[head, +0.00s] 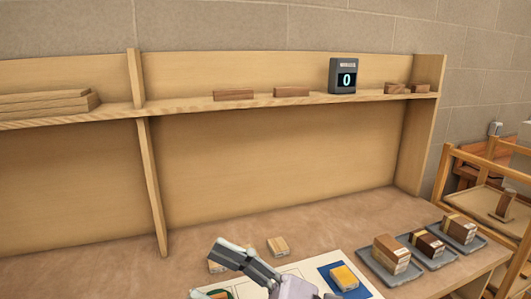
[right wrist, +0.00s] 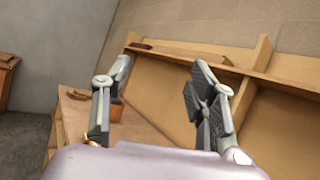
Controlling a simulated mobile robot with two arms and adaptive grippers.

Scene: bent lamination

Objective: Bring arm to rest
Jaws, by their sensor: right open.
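My right gripper (head: 215,270) reaches in from the bottom edge of the head view, over the near part of the workbench (head: 330,225). In the right wrist view its two fingers (right wrist: 160,85) stand wide apart, with nothing held between them. It points toward the bench's back panel and shelf, and part of it is cut off at the bottom of the head view. My left gripper does not show.
Small wooden blocks (head: 278,246) lie near the right gripper, one partly hidden. A yellowish block (head: 344,278) sits on a blue patch of a white mat. Grey trays (head: 432,256) hold blocks at right. A shelf (head: 300,101) above carries a counter reading 0 (head: 343,77).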

